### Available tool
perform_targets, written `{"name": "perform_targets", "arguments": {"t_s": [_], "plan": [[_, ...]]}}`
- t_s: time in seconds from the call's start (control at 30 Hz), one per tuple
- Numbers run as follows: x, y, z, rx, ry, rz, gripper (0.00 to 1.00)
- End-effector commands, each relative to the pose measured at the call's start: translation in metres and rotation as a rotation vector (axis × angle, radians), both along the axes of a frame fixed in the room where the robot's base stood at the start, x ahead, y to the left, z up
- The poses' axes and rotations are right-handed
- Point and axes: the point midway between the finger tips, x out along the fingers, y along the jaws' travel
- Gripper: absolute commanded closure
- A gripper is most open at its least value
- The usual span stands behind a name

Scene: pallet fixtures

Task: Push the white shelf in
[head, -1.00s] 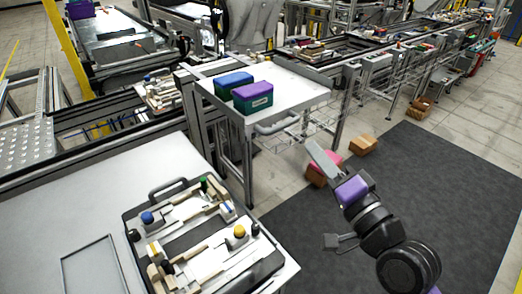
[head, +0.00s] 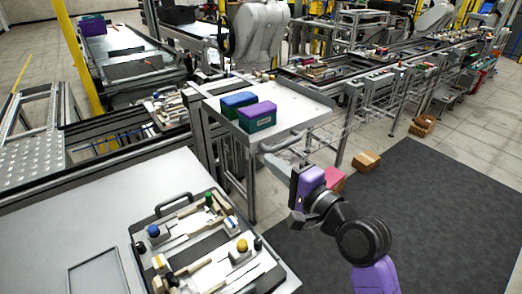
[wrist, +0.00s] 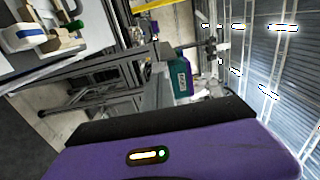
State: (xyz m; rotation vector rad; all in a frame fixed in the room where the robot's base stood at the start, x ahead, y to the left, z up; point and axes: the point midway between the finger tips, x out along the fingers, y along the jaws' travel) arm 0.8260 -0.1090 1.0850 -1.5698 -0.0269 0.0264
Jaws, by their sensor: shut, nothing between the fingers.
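The white shelf (head: 312,108) is a pale, flat top on a metal frame, with a grey curved handle (head: 290,142) on its near edge. A blue box (head: 238,103) and a purple-and-green box (head: 258,117) stand on it. My gripper (head: 272,160) is shut and empty, its fingers pointing up and left just below the handle. I cannot tell whether they touch it. In the wrist view my purple gripper housing fills the bottom and the fingertips are hidden. The purple-and-green box also shows there (wrist: 182,78).
A worktable (head: 120,205) with a black tool tray (head: 170,200) stands at the left front. A pink box (head: 335,179) and a cardboard box (head: 366,161) lie on the floor behind my gripper. The dark mat (head: 440,210) at the right is clear.

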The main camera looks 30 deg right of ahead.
Motion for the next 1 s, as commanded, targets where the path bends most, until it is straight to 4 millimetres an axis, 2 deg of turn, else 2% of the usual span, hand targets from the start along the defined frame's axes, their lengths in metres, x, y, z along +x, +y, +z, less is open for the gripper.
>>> {"name": "perform_targets", "arguments": {"t_s": [0.1, 0.3, 0.83, 1.0], "plan": [[0.022, 0.002, 0.002, 0.000, 0.000, 0.002, 1.00], [0.043, 0.002, 0.000, 0.000, 0.001, 0.001, 1.00], [0.050, 0.002, 0.000, -0.001, 0.000, 0.000, 1.00], [0.061, 0.003, 0.001, 0.000, -0.001, 0.001, 1.00]]}}
